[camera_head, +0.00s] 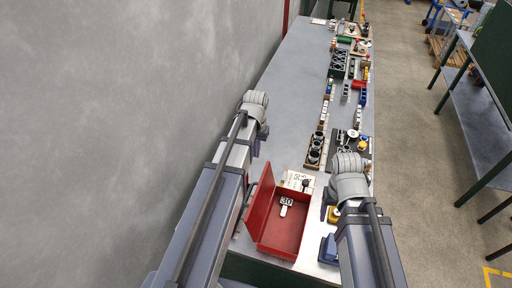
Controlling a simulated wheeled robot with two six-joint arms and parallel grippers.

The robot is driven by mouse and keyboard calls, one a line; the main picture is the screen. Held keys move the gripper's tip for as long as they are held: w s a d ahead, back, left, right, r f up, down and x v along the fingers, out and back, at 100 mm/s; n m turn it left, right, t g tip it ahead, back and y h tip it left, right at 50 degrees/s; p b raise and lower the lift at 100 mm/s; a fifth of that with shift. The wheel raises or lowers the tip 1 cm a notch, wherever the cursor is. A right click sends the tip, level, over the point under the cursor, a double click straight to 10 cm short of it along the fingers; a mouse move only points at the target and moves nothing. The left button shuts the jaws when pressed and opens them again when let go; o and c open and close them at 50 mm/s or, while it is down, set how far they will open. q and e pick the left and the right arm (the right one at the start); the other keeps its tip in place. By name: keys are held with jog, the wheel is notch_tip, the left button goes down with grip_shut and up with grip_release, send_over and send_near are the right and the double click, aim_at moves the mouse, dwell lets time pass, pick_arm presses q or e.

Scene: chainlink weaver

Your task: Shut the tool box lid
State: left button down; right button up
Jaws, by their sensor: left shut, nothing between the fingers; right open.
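The red tool box (284,238) sits near the front end of the long bench. Its lid (261,203) stands up, open, along the left side. A tag marked 30 (286,201) and a pale piece below it show inside the box. My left gripper (257,150) is small and partly hidden by its own arm, beyond the box and lid at the bench's left edge. It is shut and empty. My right gripper (327,208) is open, just right of the box, partly hidden by its wrist. I cannot see anything between its fingers.
A white sign card (298,180) stands right behind the box. A tray with dark round cups (315,150) is farther back. Yellow and blue items (328,248) lie right of the box. A grey wall (130,90) runs along the left. The bench's left-middle surface is clear.

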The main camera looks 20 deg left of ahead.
pick_arm(q)
notch_tip(320, 180, down, 12)
jog(key=b, duration=1.2)
jog(key=shift+d, duration=0.1)
dwell(1.2)
jog(key=d, duration=1.3)
jog(key=shift+w, duration=0.35)
dwell(0.4)
dwell(0.3)
notch_tip(320, 180, up, 8)
jog(key=p, duration=0.8)
